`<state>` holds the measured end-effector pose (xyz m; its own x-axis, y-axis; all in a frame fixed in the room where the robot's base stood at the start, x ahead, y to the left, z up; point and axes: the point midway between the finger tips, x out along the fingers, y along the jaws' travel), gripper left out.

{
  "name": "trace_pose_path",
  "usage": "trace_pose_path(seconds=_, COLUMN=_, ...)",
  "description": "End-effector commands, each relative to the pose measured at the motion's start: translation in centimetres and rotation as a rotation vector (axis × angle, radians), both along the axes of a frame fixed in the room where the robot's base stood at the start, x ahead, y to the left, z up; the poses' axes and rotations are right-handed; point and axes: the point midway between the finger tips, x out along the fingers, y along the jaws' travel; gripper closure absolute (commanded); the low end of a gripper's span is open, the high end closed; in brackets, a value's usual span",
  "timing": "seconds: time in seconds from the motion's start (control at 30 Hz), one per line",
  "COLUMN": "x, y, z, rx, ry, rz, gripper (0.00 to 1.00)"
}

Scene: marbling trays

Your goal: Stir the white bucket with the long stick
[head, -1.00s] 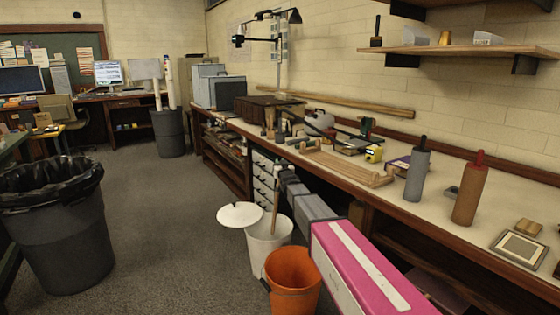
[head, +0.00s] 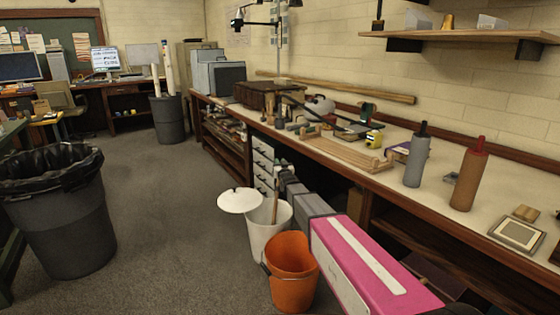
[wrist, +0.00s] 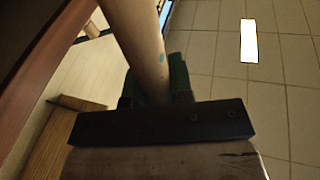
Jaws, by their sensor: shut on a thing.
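The white bucket (head: 267,240) stands on the floor beside the workbench, below the centre of the head view. The long stick (head: 275,208) stands nearly upright in it, its lower end hidden inside. My gripper (head: 279,172) is above the bucket at the stick's upper part, small and partly hidden by my arm. In the wrist view my gripper (wrist: 158,88) has its dark green fingers shut around the pale wooden stick (wrist: 138,35). The bucket's contents are hard to make out.
A white round lid (head: 240,201) shows at the white bucket's left rim. An orange bucket (head: 292,270) stands just in front. The workbench (head: 455,222) with tools runs along the right. A large black bin (head: 65,225) stands left, with clear floor (head: 165,220) between.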

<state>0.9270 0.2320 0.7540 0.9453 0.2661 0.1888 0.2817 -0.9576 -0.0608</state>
Motion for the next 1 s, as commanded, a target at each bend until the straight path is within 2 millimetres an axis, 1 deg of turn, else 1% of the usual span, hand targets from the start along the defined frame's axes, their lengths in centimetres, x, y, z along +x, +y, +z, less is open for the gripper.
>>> trace_pose_path(seconds=0.1, x=0.1, y=0.0, z=-1.0, rx=-0.001, ry=0.002, rz=0.000, gripper=1.00)
trace_pose_path(seconds=1.0, x=0.1, y=0.0, z=-7.9, rx=0.001, ry=0.000, rz=0.000, gripper=1.00)
